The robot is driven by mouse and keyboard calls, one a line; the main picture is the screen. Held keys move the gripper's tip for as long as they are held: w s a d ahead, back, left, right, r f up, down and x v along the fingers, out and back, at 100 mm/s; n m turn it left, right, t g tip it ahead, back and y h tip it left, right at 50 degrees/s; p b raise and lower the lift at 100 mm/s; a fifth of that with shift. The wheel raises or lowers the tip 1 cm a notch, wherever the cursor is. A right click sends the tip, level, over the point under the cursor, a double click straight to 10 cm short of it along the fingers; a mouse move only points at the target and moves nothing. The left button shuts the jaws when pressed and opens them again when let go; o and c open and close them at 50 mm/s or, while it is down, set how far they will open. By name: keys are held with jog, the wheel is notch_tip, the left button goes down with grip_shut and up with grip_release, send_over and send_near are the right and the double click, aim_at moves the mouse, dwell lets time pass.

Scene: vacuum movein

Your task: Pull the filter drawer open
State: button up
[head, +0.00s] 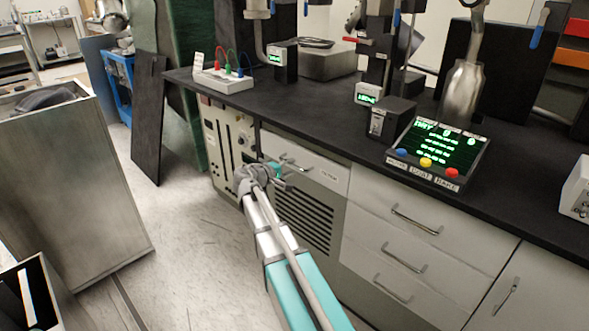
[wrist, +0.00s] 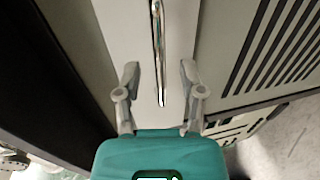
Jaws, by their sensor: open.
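The filter drawer (head: 325,178) is a pale, wide front under the black worktop, with a small label at its right that seems to read filter. It looks shut. Its curved metal handle (head: 297,162) is on the front. In the wrist view the handle (wrist: 157,45) runs up the picture, with the pale drawer front (wrist: 120,30) behind it. My gripper (head: 284,177) is at the drawer's front, near the handle. In the wrist view my gripper (wrist: 160,75) is open, with one finger on each side of the handle's near end and a visible gap on both sides.
A vented grille (head: 305,218) lies below the drawer, and a control panel (head: 228,138) is to its left. Other drawers (head: 405,235) are to the right. A large grey bin (head: 70,190) stands at the left, with open floor between it and the cabinets.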

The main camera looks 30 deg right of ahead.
jog(key=shift+x, duration=1.4)
grip_shut()
